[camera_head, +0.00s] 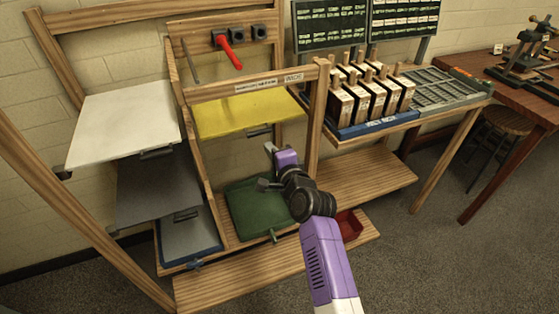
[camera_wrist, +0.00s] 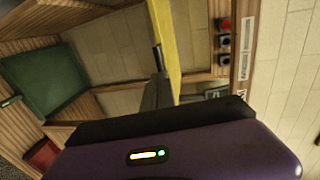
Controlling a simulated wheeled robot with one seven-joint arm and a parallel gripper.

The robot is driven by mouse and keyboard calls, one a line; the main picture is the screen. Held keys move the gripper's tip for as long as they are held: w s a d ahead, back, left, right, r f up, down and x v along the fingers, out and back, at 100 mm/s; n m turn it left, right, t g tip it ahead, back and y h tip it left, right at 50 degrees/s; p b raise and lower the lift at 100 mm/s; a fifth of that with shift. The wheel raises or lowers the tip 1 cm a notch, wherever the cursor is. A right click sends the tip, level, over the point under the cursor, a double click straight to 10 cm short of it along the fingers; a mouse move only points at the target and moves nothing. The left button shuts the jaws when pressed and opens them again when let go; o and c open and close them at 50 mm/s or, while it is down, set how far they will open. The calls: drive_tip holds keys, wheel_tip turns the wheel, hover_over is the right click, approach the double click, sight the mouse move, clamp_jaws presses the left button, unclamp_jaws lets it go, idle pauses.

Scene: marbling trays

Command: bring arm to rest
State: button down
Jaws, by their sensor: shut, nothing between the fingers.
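My gripper (camera_head: 269,148) is on the purple arm in front of the wooden rack, just below the yellow tray (camera_head: 235,115) in the head view. In the wrist view its dark fingers (camera_wrist: 158,62) are together with nothing held. They point toward the yellow tray, seen there nearly edge-on (camera_wrist: 165,35). I cannot tell how wide the gap between fingers and tray is. The arm bends at a dark joint in front of the rack and hides part of the lower shelf.
A green tray (camera_head: 258,206) lies low in the rack, and a red bin (camera_head: 349,226) is beside the arm. White (camera_head: 125,122), dark grey (camera_head: 155,190) and blue-edged (camera_head: 188,236) trays are at left. Wooden blocks (camera_head: 370,92) stand on a table at right. Floor at lower right is clear.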

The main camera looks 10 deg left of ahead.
drive_tip(key=v, duration=0.6)
drive_tip(key=shift+s+d, duration=0.1)
drive_tip(key=s+d+r+n+t, duration=0.1)
drive_tip(key=d+r+n+t, duration=0.2)
drive_tip(key=d+r+n, duration=0.15)
drive_tip(key=s+d+f+n+t+h, duration=0.2)
drive_tip(key=s+d+f+n+h, duration=0.15)
drive_tip(key=s+d, duration=1)
drive_tip(key=s+d+n+g+h, duration=0.1)
drive_tip(key=s+d, duration=0.3)
drive_tip(key=s, duration=0.7)
drive_tip(key=s+d+n+g+h, duration=0.1)
drive_tip(key=s+d, duration=0.3)
drive_tip(key=s, duration=0.8)
drive_tip(key=s+d+n+g+h, duration=0.1)
drive_tip(key=s+d+h, duration=0.2)
drive_tip(key=s, duration=0.9)
drive_tip(key=shift+d+f, duration=0.2)
drive_tip(key=shift+d, duration=0.8)
